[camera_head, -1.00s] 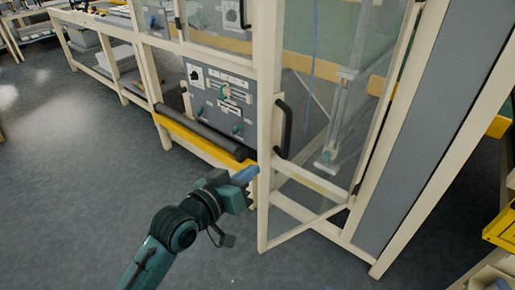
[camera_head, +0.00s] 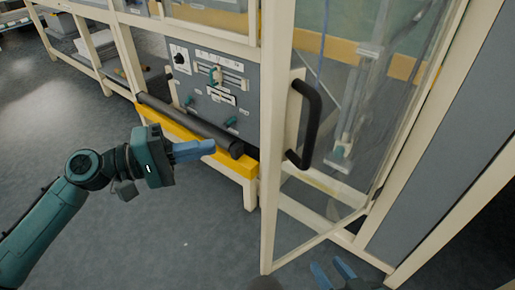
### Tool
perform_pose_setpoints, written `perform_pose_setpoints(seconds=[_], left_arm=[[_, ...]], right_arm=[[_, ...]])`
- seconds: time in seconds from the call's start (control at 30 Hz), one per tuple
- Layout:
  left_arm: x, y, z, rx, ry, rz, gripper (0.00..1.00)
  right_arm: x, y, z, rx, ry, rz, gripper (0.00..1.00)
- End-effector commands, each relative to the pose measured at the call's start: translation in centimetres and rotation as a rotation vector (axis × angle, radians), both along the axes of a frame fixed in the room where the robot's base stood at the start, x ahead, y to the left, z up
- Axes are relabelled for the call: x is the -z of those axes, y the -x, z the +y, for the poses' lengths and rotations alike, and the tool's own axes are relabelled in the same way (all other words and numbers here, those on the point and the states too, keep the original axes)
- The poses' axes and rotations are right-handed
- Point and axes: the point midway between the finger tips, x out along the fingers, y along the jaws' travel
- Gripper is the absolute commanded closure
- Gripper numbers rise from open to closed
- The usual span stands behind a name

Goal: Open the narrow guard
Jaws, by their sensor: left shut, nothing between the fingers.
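The narrow guard (camera_head: 280,140) is a cream-framed door with a clear panel and a black bar handle (camera_head: 312,125). It stands ajar, with its handle edge swung out toward me and its far edge at the frame on the right. My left gripper (camera_head: 212,147) is shut and empty, left of the guard's free edge and apart from it. My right gripper (camera_head: 333,273) shows only in part at the bottom edge, below the guard. Its two blue fingers are spread with nothing seen between them.
Left of the guard is a grey control panel (camera_head: 207,97) with knobs and sliders. A dark roller (camera_head: 190,122) and a yellow beam (camera_head: 240,166) lie below it. Grey floor (camera_head: 190,240) is clear at the front left. A cream post with a grey panel (camera_head: 430,160) stands at the right.

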Motion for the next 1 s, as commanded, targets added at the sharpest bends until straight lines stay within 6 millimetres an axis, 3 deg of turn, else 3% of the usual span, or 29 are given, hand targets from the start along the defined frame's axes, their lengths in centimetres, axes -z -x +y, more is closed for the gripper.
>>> perform_pose_setpoints(seconds=[0.43,0.7,1.0], left_arm=[[-0.3,-2.5,-8.7,0.002,-0.002,-0.003,1.00],[-0.1,0.4,-10.2,0.000,-0.003,-0.001,1.00],[0.0,0.8,-10.4,-0.001,-0.003,-0.001,1.00]], right_arm=[[0.3,-0.4,1.0,-0.025,-0.005,0.066,0.64],[0.6,-0.7,1.3,-0.031,-0.002,0.104,0.64],[0.6,-1.0,1.4,-0.032,-0.004,0.100,0.64]])
